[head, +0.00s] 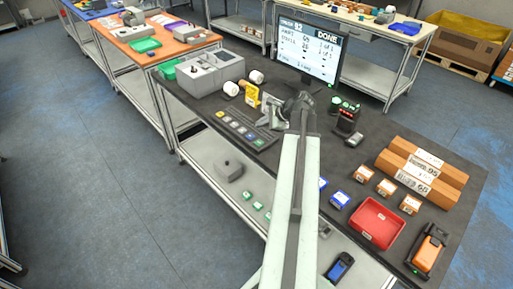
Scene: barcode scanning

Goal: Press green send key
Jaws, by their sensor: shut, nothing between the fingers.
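A dark keypad strip (235,126) with a row of keys lies on the near edge of the dark workbench. A green key (259,142) shows at its right end, closest to me. My gripper (268,113) is at the end of my pale arm, over the bench just right of the keypad and behind the green key in the picture. It is shut and empty. Whether it touches anything below is hard to tell. A monitor (310,48) behind it shows lines of text and the word DONE.
A grey machine (210,72), white rolls (231,89) and a yellow item (252,94) stand left of my gripper. A black device with green lights (347,116), small boxes (363,173), long cartons (425,170), a red tray (372,240) and an orange scanner (427,250) are to the right.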

